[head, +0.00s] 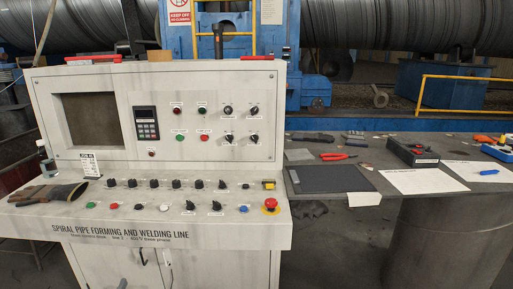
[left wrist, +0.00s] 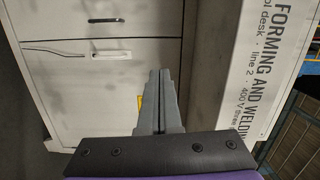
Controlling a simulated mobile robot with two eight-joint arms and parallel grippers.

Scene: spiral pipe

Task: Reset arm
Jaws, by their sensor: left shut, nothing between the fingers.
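My left gripper (left wrist: 158,75) shows in the left wrist view, its grey fingers together with nothing between them. It points at the pale cabinet front (left wrist: 110,75) of the control desk, below the lettered edge; I cannot tell the exact gap. The control desk (head: 170,235) fills the left of the head view, with knobs, buttons and a red emergency stop (head: 270,204). I cannot make out the left gripper clearly in the head view. My right gripper is in neither view.
Work gloves (head: 48,192) and a small bottle (head: 46,162) rest on the desk's left end. A workbench (head: 425,203) on the right holds red-handled pliers (head: 338,156), a dark box (head: 412,152) and papers. Cabinet handles (left wrist: 105,20) stick out near the left gripper.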

